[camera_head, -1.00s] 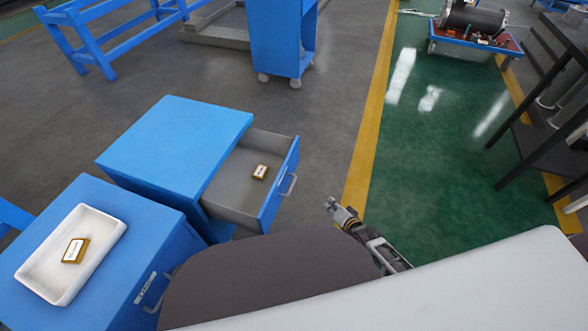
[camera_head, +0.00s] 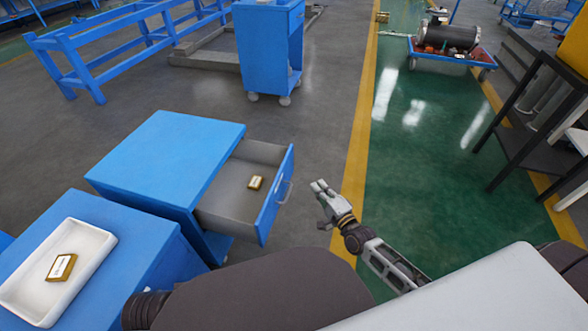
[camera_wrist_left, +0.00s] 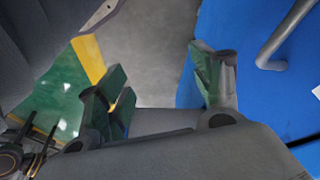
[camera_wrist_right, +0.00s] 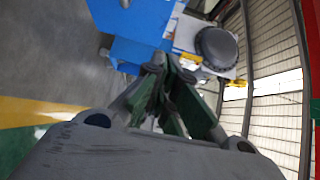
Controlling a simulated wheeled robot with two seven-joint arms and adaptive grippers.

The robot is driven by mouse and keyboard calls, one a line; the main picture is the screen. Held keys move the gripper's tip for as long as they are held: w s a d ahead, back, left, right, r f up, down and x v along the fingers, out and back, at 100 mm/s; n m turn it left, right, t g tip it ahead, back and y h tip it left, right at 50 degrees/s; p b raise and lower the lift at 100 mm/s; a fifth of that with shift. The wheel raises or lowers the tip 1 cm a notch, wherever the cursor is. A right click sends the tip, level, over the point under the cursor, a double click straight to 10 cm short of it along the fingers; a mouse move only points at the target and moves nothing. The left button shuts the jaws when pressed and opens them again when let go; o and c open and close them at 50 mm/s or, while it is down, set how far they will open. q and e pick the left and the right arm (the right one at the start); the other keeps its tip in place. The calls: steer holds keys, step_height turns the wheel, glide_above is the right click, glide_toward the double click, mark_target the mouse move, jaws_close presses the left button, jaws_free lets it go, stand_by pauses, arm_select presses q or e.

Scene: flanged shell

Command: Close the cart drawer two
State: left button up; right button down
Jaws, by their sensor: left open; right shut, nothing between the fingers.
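The open drawer (camera_head: 240,188) sticks out to the right from the farther blue cart (camera_head: 165,155). The drawer's blue front has a grey handle (camera_head: 285,192). My right gripper (camera_head: 320,188) is shut and empty, to the right of the drawer front and apart from it. In the right wrist view its fingers (camera_wrist_right: 165,85) point toward blue furniture. My left gripper is hidden in the head view. In the left wrist view it is open (camera_wrist_left: 160,85), near a blue drawer front with a grey handle (camera_wrist_left: 285,35).
A tall blue cabinet (camera_head: 268,50) stands behind. A black table frame (camera_head: 525,135) is at the right. The floor right of the drawer is clear.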

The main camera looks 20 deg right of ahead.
steer(key=shift+w, duration=0.15)
steer(key=b, duration=0.4)
glide_toward(287, 159)
steer(key=shift+w, duration=2.25)
steer(key=shift+w+a+f, duration=0.1)
steer(key=shift+w+f, duration=0.2)
steer(key=shift+w, duration=0.05)
arm_select(q)
steer(key=shift+t+h, duration=0.7)
steer(key=f, duration=0.1)
steer(key=d+f, duration=0.1)
steer(key=f, duration=0.1)
steer(key=d+f, duration=0.1)
steer(key=f, duration=0.1)
steer(key=shift+w+f, duration=0.25)
steer(key=shift+w, duration=0.1)
steer(key=shift+w+r, duration=0.1)
steer(key=shift+r, duration=0.05)
steer(key=shift+w+r, duration=0.1)
steer(key=shift+r, duration=0.05)
arm_select(e)
steer(key=shift+a, duration=0.25)
